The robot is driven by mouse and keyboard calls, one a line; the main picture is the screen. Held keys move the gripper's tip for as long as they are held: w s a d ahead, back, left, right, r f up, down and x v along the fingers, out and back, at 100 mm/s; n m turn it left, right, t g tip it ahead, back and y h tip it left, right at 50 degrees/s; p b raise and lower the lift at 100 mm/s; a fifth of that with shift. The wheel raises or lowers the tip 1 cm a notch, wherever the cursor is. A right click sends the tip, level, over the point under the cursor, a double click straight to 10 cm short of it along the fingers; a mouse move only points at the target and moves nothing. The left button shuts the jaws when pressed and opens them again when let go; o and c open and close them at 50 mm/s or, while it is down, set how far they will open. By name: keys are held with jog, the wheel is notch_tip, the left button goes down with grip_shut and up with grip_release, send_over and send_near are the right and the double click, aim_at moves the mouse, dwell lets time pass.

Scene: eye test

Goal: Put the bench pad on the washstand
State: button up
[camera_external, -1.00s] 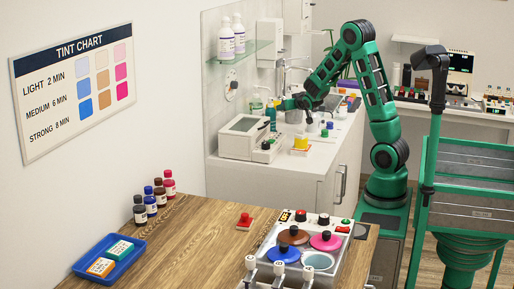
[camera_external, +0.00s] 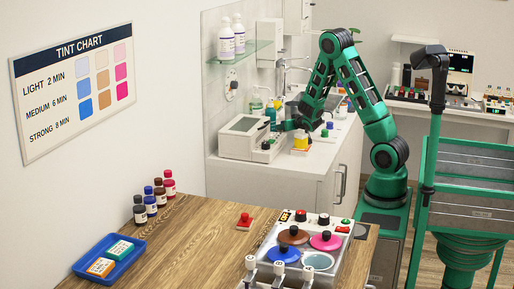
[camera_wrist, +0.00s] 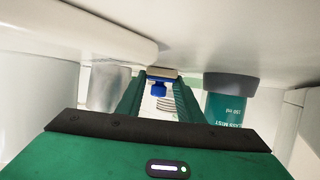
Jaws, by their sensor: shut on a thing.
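My gripper (camera_external: 284,126) is low over the white washstand (camera_external: 318,157), beside the grey-white boxy device. In the wrist view its fingertips (camera_wrist: 162,78) are shut on a small beige block (camera_wrist: 163,72) with a blue knob (camera_wrist: 158,88). The block is at or very near the white surface; I cannot tell whether it touches. I cannot make out this block in the external view. No label shows it to be the bench pad. A red knobbed piece (camera_external: 244,221) lies on the wooden table.
The device (camera_external: 243,138) and a teal bottle (camera_external: 271,113) stand close to my gripper; a teal bottle is close by in the wrist view (camera_wrist: 228,105). A yellow jar (camera_external: 301,142) is to the right. A glass shelf (camera_external: 240,51) hangs above.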

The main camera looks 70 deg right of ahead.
jog(key=shift+f, duration=0.1)
jog(key=o, duration=1)
jog(key=shift+o, duration=0.2)
jog(key=shift+v, duration=3.8)
